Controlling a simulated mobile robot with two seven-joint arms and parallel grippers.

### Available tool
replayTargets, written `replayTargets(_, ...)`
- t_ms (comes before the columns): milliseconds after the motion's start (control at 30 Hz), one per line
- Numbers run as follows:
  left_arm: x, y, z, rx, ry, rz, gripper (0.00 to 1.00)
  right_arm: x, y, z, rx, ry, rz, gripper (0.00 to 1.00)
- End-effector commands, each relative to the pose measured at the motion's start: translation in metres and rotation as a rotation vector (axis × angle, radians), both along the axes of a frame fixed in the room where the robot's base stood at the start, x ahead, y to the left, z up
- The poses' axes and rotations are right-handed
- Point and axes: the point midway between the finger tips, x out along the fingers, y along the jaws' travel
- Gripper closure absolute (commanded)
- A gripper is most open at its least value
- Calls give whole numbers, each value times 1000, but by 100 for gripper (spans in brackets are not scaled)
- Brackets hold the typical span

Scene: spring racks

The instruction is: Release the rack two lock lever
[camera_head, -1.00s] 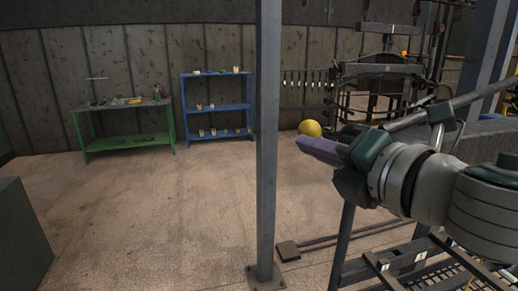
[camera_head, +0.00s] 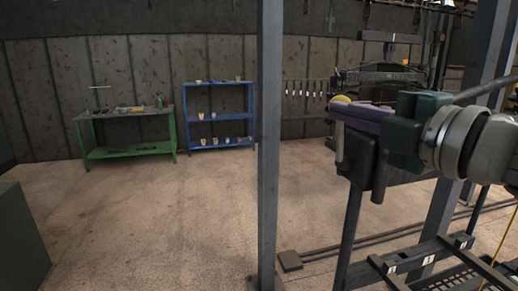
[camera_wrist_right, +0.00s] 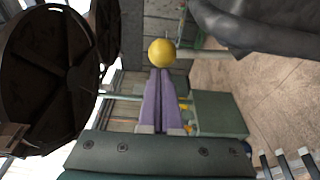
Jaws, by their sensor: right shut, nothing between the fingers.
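The lock lever's yellow knob (camera_head: 341,99) shows in the head view just above and behind the fingertips of my right gripper (camera_head: 346,110), which hides part of it. In the right wrist view the round knob (camera_wrist_right: 162,53) is directly past the tips of the purple fingers (camera_wrist_right: 160,72). The fingers are together with nothing between them. Whether the tips touch the knob I cannot tell. A dark upright post with a block (camera_head: 361,160) stands below my right gripper. My left gripper is not in view.
A grey steel column (camera_head: 269,150) stands left of my right gripper. Dark rack rails with small white labels (camera_head: 392,267) lie at the lower right. A green bench (camera_head: 128,153) and a blue shelf (camera_head: 218,115) stand at the wall. The floor between is clear.

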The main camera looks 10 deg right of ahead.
Motion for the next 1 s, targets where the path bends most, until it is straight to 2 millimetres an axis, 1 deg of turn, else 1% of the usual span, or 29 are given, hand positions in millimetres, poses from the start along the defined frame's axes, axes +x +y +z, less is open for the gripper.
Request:
replayTargets(33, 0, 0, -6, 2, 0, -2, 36, 0, -4, -3, 36, 2, -2, 100)
replayTargets(100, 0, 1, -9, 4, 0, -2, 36, 0, -9, -1, 85, 3, -2, 100)
replayTargets(400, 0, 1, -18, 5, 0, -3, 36, 1, -21, 2, 229, 9, 0, 100)
replayTargets(600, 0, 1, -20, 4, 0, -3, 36, 1, -25, 3, 269, 10, 0, 100)
replayTargets(1000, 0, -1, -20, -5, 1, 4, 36, 1, -25, 3, 276, 11, 0, 100)
